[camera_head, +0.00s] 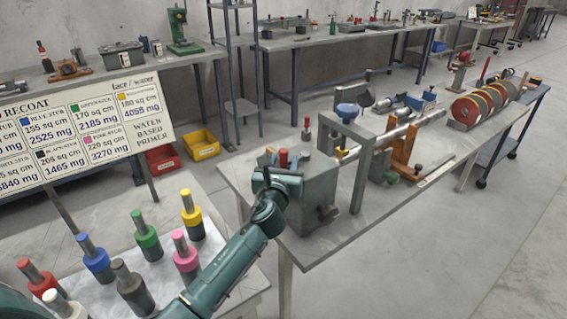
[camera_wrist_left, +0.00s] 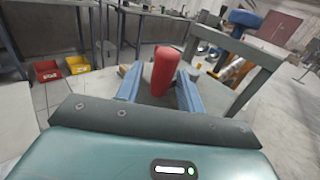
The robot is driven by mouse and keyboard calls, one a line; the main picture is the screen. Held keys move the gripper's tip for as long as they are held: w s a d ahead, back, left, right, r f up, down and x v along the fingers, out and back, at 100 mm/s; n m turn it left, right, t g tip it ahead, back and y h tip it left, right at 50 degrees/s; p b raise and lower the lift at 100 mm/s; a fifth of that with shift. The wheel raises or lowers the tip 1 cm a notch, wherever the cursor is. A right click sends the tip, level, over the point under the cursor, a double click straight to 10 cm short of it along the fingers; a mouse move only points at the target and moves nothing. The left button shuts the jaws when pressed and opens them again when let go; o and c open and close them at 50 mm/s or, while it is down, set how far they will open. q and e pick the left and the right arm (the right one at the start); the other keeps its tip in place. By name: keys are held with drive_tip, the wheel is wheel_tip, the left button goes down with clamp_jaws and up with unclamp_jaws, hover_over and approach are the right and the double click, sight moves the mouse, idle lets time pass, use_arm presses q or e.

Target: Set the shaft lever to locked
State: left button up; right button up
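A grey machine housing (camera_head: 318,192) stands at the near left end of the positioner bench. A red-handled lever (camera_head: 283,156) rises from its top; I take it as the shaft lever, but no label is readable. My left gripper (camera_head: 276,172) is at this red handle. In the left wrist view the red handle (camera_wrist_left: 164,72) stands nearly upright, leaning slightly right, between the two spread blue fingers (camera_wrist_left: 158,84). A gap shows on its left; contact on the right cannot be told. The lever's base is hidden by the gripper. My right gripper is not in view.
A grey frame with a blue knob (camera_head: 347,109) stands just right of the housing. A second red knob (camera_head: 306,123) is behind. A shaft (camera_head: 400,131) runs to an orange bracket (camera_head: 403,150). Coloured cylinders (camera_head: 146,237) stand on the near left table.

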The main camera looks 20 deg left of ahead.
use_arm(q)
drive_tip(key=shift+c, duration=0.4)
clamp_jaws()
